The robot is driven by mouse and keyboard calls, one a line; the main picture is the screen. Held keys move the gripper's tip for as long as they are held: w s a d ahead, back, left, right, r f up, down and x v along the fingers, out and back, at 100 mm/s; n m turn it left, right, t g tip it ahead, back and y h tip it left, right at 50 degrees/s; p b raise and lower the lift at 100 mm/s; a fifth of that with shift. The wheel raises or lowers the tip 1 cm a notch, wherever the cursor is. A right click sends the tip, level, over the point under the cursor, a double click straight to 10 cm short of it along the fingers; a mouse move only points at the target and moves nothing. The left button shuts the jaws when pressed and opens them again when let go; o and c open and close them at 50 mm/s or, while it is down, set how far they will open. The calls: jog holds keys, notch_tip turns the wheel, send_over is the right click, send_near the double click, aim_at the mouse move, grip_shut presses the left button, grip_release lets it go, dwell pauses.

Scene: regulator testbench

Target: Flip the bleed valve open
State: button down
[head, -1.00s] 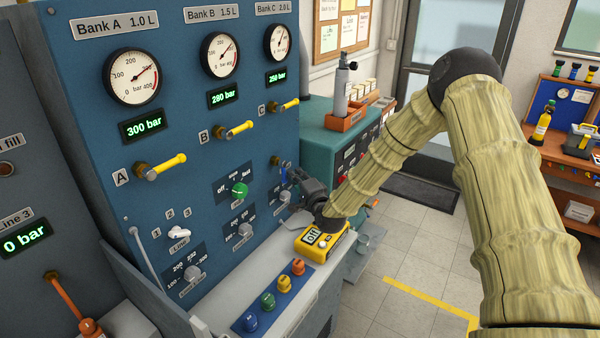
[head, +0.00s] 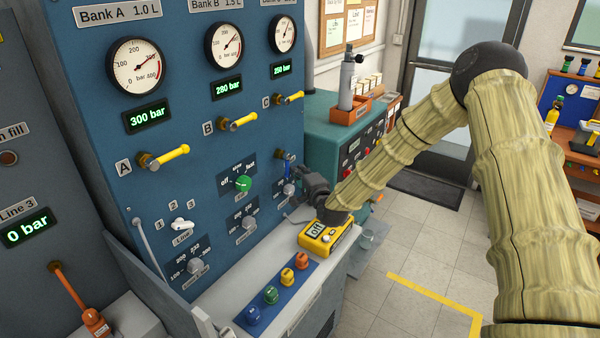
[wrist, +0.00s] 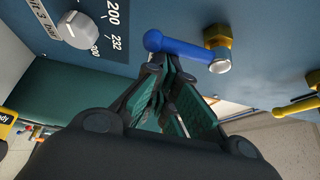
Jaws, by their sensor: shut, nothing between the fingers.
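The bleed valve appears to be the blue lever (wrist: 185,48) on a brass fitting (wrist: 217,38) on the blue panel. In the wrist view the lever lies sideways from the fitting, just beyond the fingertips. In the head view the lever (head: 289,157) is small and partly hidden by my gripper (head: 305,180). In the wrist view my gripper (wrist: 166,75) is shut and empty, with its tips close to the lever's rounded left end. I cannot tell whether they touch it.
A yellow meter (head: 325,236) reading "off" sits on the ledge below my gripper. A grey knob (wrist: 88,28) is left of the lever, and a yellow lever (wrist: 297,107) is to its right. A teal cabinet (head: 322,130) stands behind my arm.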

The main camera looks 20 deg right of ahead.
jog(key=shift+a, duration=0.1)
jog(key=w+d+b, duration=0.2)
jog(key=d, duration=0.2)
jog(key=s+d+b, duration=0.1)
jog(key=s+b, duration=0.2)
jog(key=s, duration=0.7)
